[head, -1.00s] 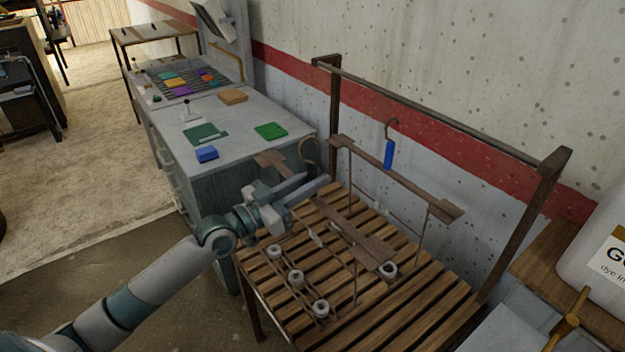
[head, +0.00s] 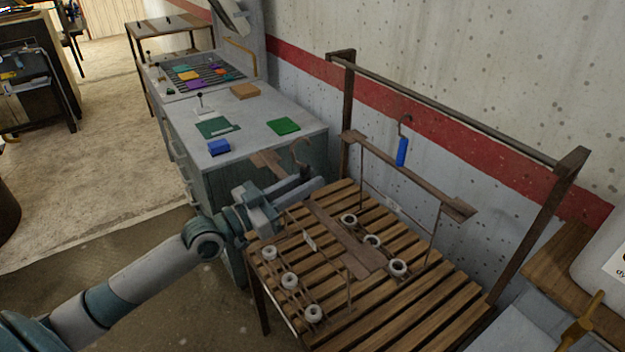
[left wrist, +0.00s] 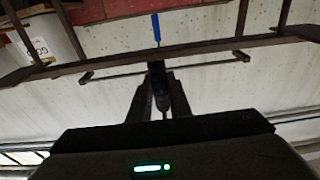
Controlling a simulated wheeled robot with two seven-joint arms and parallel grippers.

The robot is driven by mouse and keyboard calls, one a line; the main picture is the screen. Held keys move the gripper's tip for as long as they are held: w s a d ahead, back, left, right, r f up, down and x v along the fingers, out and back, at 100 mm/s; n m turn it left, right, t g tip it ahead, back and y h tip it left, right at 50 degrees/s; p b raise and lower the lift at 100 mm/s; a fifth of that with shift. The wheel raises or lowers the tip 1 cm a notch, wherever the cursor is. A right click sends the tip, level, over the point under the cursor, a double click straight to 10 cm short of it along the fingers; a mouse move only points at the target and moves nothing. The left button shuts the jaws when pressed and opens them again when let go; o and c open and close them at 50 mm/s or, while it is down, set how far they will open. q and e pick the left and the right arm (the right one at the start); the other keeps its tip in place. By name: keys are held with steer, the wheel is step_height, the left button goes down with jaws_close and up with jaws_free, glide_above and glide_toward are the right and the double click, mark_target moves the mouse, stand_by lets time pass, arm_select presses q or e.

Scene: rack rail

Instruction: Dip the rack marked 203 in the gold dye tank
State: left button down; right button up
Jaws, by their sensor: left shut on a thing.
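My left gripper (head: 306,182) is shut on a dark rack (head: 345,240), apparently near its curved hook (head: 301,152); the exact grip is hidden. The held rack has a flat brown bar, thin rods, a small pale tag (head: 308,240) and white ring-shaped pieces (head: 290,281) low in front. Its number cannot be read. A second rack (head: 410,175) with a blue-sleeved hook (head: 402,152) is behind it, to the right. The blue sleeve also shows in the left wrist view (left wrist: 156,30). A white container (head: 608,250) at the right edge has a cut-off label. My right gripper is not in view.
A slatted wooden stand (head: 420,310) lies below the racks, with a high rail (head: 450,112) along the wall. A grey cabinet (head: 265,105) with coloured pieces is at left. A brass handle (head: 580,330) is at lower right.

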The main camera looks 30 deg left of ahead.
arm_select(q)
steer(key=shift+r+v, duration=0.2)
steer(key=shift+v, duration=0.7)
steer(key=shift+r+v, duration=0.2)
steer(key=shift+v, duration=0.7)
steer(key=shift+s+a, duration=0.15)
steer(key=shift+s, duration=0.15)
steer(key=shift+w+r, duration=0.1)
steer(key=shift+r, duration=0.05)
